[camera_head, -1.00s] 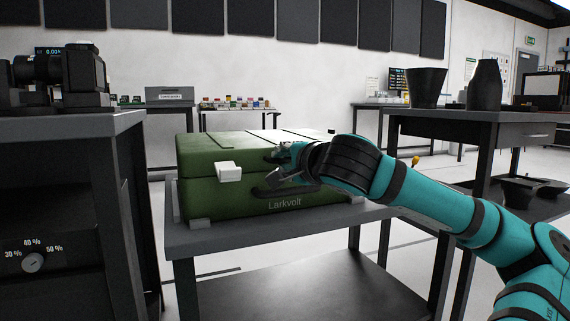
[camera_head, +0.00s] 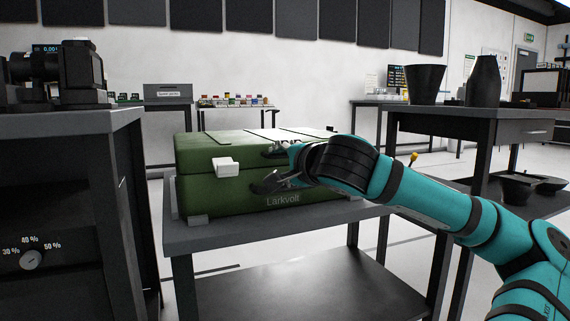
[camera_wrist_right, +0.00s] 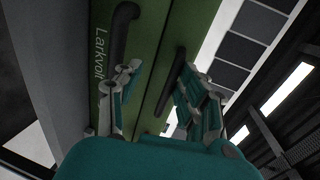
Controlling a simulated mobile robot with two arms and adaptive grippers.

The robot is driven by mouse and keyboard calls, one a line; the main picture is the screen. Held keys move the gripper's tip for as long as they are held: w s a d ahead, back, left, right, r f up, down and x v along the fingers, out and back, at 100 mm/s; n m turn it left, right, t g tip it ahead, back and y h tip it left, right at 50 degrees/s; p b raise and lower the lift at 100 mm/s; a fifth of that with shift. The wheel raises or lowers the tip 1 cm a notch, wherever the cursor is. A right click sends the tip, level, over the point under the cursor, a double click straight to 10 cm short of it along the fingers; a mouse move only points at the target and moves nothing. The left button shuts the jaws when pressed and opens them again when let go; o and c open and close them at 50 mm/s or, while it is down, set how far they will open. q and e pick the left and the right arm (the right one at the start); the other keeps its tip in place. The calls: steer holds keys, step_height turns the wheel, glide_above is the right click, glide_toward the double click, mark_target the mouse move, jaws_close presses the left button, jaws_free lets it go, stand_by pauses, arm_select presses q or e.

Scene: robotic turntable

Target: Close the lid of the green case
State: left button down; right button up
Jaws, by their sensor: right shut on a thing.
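The green case (camera_head: 215,195), marked "Larkvolt", stands on a dark grey table. Its lid (camera_head: 222,147) lies over the base, with a thin dark seam between them. A white latch (camera_head: 226,166) sits at the seam on the front left. My right gripper (camera_head: 284,166) is at the front of the case, one finger high by the lid and one low by the base. In the right wrist view, my right gripper (camera_wrist_right: 152,100) has its fingers on either side of the seam, by the dark base handle (camera_wrist_right: 117,42) and lid handle (camera_wrist_right: 173,80). The exact contact is partly hidden. My left gripper is not in view.
The grey table (camera_head: 188,236) has little free room around the case. A dark bench (camera_head: 70,122) with equipment stands close on the left. Another table (camera_head: 455,120) with dark vessels stands on the right. Shelves with small items are behind.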

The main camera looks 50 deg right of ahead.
steer(key=v, duration=1.2)
